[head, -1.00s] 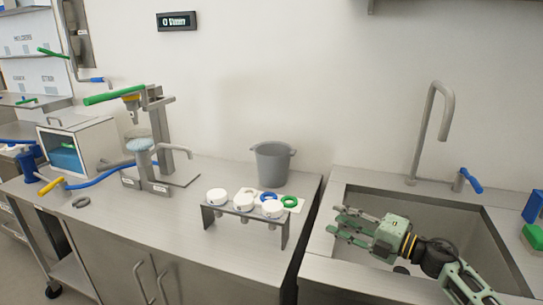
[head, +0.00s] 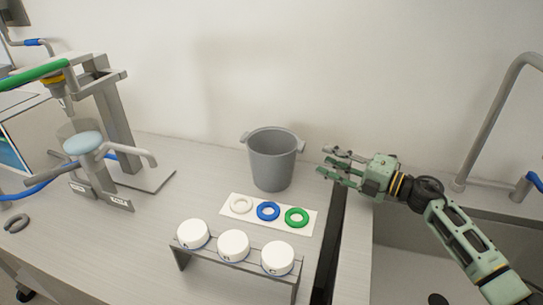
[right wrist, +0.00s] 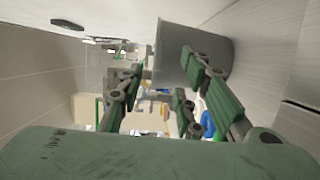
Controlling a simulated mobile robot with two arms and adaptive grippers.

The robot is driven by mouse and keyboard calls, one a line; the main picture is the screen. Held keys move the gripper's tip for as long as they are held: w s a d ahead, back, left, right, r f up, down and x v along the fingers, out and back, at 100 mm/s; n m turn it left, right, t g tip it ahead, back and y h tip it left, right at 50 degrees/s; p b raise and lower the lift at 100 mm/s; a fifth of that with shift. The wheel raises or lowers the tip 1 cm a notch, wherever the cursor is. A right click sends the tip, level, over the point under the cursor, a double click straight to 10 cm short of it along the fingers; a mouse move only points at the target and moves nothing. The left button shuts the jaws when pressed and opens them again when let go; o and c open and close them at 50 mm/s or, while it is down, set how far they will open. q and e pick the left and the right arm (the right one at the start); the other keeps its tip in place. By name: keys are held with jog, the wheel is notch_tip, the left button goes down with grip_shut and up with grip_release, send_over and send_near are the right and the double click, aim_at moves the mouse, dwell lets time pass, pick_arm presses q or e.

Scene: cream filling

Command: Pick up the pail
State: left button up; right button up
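The grey pail (head: 272,160) stands upright on the counter near the back wall, with a small lug on each side of its rim. My right gripper (head: 330,164) is just right of the pail, open and empty, its fingers pointing left at it. A gap shows between the fingertips and the pail in the head view. In the right wrist view the pail (right wrist: 190,52) fills the upper middle, beyond the spread fingers (right wrist: 155,95). My left gripper is not in view.
A white card with white, blue and green rings (head: 268,211) lies in front of the pail. A metal rack (head: 233,259) holds three white-capped containers. A filling stand (head: 125,130) is at left. The sink and faucet (head: 490,120) are at right, past a dark gap.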

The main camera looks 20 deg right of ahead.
jog(key=p+x, duration=0.1)
jog(key=x, duration=0.6)
jog(key=shift+a+p, duration=0.25)
jog(key=shift+p, duration=0.1)
jog(key=shift+w, duration=0.1)
jog(key=shift+c, duration=0.5)
grip_shut()
jog(key=shift+r, duration=0.1)
